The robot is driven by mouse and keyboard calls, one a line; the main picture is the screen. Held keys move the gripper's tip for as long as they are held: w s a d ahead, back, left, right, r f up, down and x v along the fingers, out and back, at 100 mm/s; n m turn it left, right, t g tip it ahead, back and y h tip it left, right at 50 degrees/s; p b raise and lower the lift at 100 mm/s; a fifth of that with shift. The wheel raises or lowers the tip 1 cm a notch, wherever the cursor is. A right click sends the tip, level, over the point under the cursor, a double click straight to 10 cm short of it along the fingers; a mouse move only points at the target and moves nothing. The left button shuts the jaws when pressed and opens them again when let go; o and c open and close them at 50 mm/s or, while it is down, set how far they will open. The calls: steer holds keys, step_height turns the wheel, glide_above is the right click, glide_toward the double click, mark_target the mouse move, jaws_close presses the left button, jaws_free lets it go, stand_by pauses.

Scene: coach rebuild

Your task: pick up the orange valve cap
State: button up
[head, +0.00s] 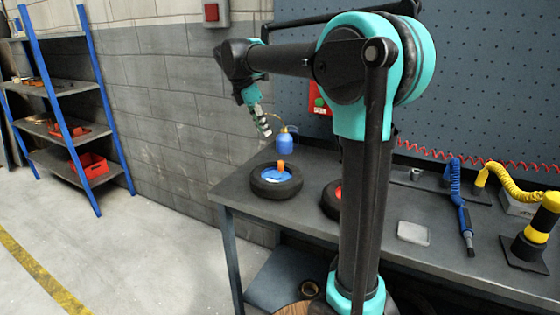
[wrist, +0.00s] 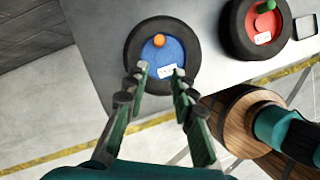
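The orange valve cap (head: 281,165) stands upright on the blue hub of a black wheel on the near left part of the workbench. In the wrist view the orange valve cap (wrist: 159,40) shows as a small round top on the blue hub (wrist: 173,54), inside the black tyre (wrist: 136,42). My gripper (head: 265,128) hangs above the bench, higher than the cap and apart from it. In the wrist view my gripper (wrist: 161,74) has its fingers spread with nothing between them, and the cap lies beyond the fingertips.
A second wheel (wrist: 232,32) with a red hub and a green cap (wrist: 265,6) lies beside it, partly hidden by my arm in the head view. A blue oil can (head: 285,144) stands behind the first wheel. A grey tray (head: 413,233) lies farther right.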

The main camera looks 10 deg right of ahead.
mark_target(279, 161)
steer(key=x, duration=1.7)
steer(key=shift+w+d, duration=0.25)
steer(key=shift+c, duration=0.5)
steer(key=c, duration=0.4)
